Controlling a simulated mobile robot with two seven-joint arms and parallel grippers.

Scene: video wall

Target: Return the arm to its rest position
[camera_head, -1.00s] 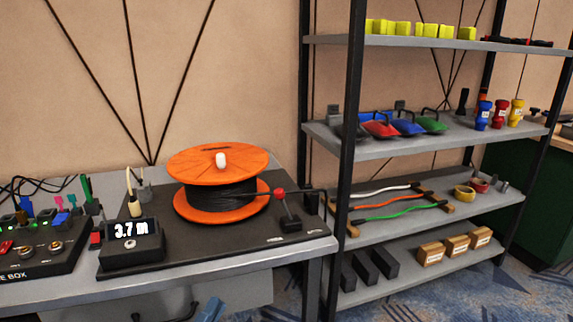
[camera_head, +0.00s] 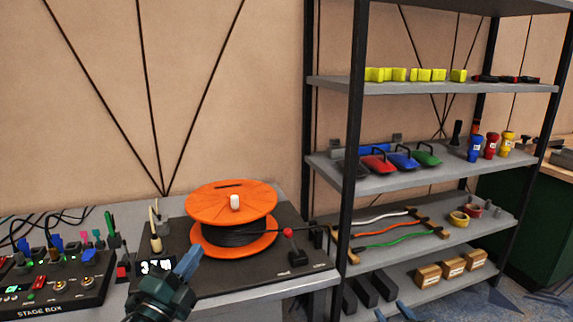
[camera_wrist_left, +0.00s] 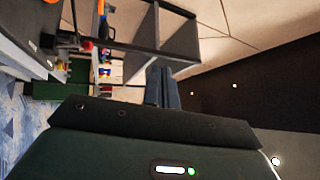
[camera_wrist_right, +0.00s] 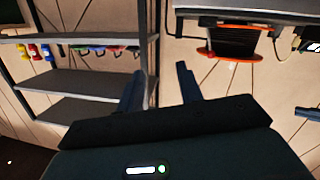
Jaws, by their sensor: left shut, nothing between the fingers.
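My left gripper (camera_head: 188,262) is shut and empty, in the air in front of the desk's cable reel station. Its two fingers lie side by side in the left wrist view (camera_wrist_left: 162,88). My right gripper (camera_head: 393,311) shows only its blue fingertips at the bottom edge of the head view, in front of the lowest shelf. In the right wrist view (camera_wrist_right: 158,85) its fingers stand apart with nothing between them. The left gripper partly covers the length display (camera_head: 157,267) in the head view.
The orange cable reel (camera_head: 232,205) stands on the desk, with a red-knobbed lever (camera_head: 289,233) right of it. A stage box (camera_head: 55,285) with plugs is at left. A black-framed shelf rack (camera_head: 356,160) holding several items stands right of the desk.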

